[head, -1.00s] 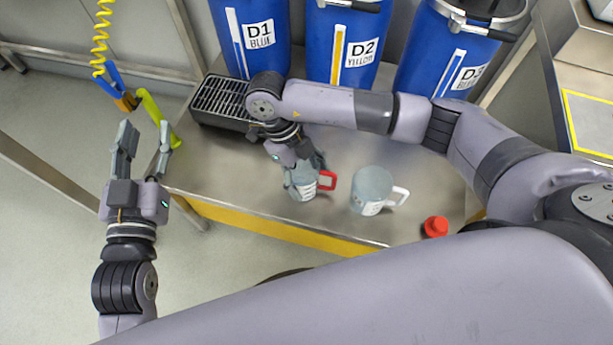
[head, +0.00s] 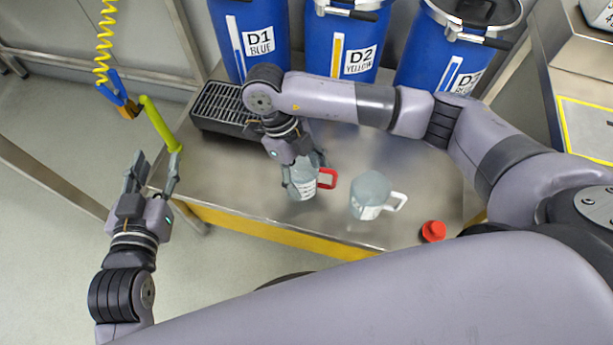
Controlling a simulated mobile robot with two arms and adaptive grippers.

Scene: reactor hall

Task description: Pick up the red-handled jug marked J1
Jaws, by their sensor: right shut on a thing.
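The red-handled jug (head: 303,184) is a clear, upright jug near the front of the steel bench, its red handle pointing right. Its label is partly covered, so I cannot read the mark. My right gripper (head: 302,172) comes down over it from above and is shut on it, with fingers on its sides. I cannot tell whether its base is off the bench. My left gripper (head: 155,172) is open and empty, left of the bench's left end, fingers pointing up in the picture.
A white-handled jug (head: 371,193) stands just right of the held jug. A red cap (head: 433,231) lies further right. Blue drums (head: 249,45) line the back. A black grated tray (head: 222,105) sits at the back left. A yellow coiled hose (head: 106,40) hangs at left.

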